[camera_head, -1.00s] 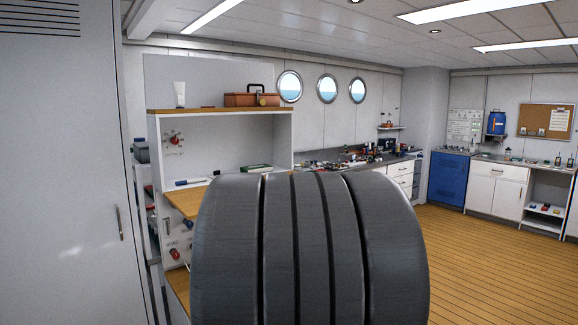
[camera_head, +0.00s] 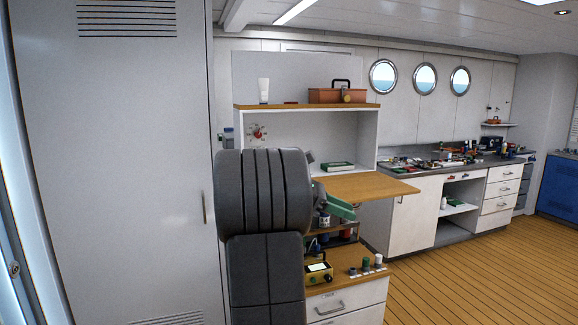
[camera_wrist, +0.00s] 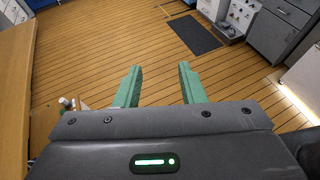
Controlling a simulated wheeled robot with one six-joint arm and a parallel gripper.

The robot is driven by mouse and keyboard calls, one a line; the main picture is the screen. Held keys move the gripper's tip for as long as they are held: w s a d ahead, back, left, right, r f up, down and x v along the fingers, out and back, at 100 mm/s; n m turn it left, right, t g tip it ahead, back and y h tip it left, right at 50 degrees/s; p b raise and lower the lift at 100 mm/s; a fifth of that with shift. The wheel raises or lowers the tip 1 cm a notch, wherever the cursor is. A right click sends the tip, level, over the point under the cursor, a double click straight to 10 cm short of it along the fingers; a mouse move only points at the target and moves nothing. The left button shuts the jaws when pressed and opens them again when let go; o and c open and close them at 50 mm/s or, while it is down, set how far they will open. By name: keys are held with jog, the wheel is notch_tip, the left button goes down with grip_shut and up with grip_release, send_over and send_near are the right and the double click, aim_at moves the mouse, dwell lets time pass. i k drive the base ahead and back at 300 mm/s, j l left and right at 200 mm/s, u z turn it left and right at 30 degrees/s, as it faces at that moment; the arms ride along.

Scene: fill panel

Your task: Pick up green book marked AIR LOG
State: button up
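A green book with pale page edges (camera_head: 337,167) lies flat in the open shelf compartment of the cabinet, towards its right side. It is too small for any marking to be read. My gripper (camera_wrist: 158,72) shows two green fingers in the wrist view, spread apart with only floor seen between them. In the head view, its green part (camera_head: 340,207) is below and in front of the book, apart from it, beneath the wooden leaf's level. My dark arm hides the left part of the cabinet. The book is not seen in the wrist view.
A wooden leaf (camera_head: 366,187) juts out in front of the book's compartment. A toolbox (camera_head: 337,95) and white tube (camera_head: 263,90) stand on top. A yellow device (camera_head: 319,272) and small jars sit on the lower counter. Free floor (camera_head: 470,275) lies at the right.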

aim_at(329, 167)
jog(key=i+l+u, duration=0.25)
jog(key=i+l, duration=0.15)
jog(key=i+l+u, duration=0.25)
jog(key=i+l, duration=0.2)
jog(key=i+l+u, duration=0.2)
jog(key=i+l, duration=0.15)
jog(key=l, duration=0.25)
jog(key=i+l, duration=0.15)
jog(key=i, duration=0.4)
